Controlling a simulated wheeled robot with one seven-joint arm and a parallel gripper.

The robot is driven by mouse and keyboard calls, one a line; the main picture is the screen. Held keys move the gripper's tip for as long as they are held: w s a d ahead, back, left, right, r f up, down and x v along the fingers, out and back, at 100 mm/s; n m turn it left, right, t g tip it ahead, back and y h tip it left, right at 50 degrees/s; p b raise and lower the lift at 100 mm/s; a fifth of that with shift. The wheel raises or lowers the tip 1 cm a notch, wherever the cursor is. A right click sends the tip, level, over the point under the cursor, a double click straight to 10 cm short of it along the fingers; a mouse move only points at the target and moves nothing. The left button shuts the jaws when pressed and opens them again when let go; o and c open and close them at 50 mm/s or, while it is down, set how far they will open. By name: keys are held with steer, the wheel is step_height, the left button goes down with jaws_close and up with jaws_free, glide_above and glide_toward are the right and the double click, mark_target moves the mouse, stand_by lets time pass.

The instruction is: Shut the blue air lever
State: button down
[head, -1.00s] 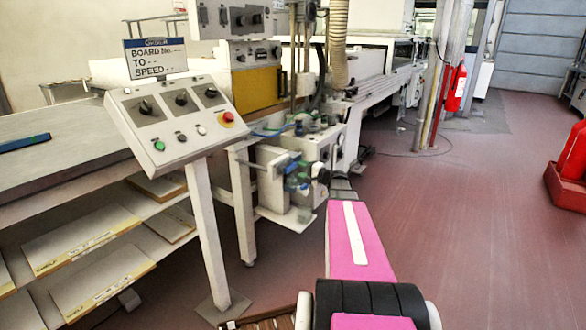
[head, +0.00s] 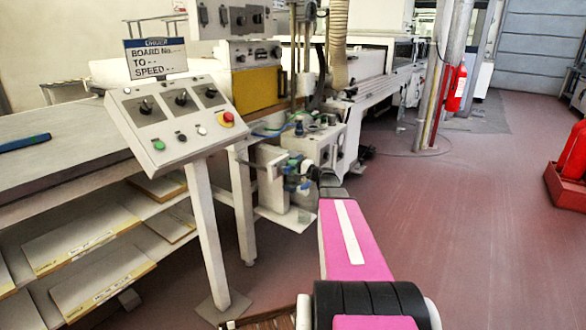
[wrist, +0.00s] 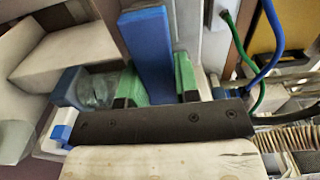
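The blue air lever (wrist: 153,58) stands as a broad blue bar in the middle of the wrist view. My gripper (wrist: 160,80) has one green-padded finger on each side of it. The lever fills the space between the pads, with no clear gap, so the fingers look shut on it. The lever's lower end is hidden by the dark gripper body. In the head view my pink arm reaches to the valve unit (head: 333,140) below the machine; my fingers and the lever are too small there to tell apart.
A slanted control panel (head: 172,118) on a post stands left of the arm. A clear cylinder (wrist: 97,90) sits left of the fingers. Blue and green hoses (wrist: 270,60) run at the right of the wrist view. Open floor (head: 460,230) lies to the right.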

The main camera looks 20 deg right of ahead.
steer(key=shift+f, duration=0.1)
steer(key=m, duration=0.1)
steer(key=f+m, duration=0.1)
steer(key=m, duration=0.2)
steer(key=shift+s+a+f+m, duration=0.15)
steer(key=shift+f+m, duration=0.15)
steer(key=shift+s+a+f+m, duration=0.45)
steer(key=shift+a+m, duration=0.1)
steer(key=shift+m, duration=1.7)
steer(key=shift+s+a+f+m, duration=0.4)
steer(key=shift+a+f+m, duration=0.1)
steer(key=shift+m, duration=1.7)
steer(key=shift+s+a+f+m, duration=0.45)
steer(key=shift+a+m, duration=0.1)
steer(key=shift+m, duration=1.7)
steer(key=c, duration=0.8)
jaws_free()
steer(key=shift+c, duration=0.2)
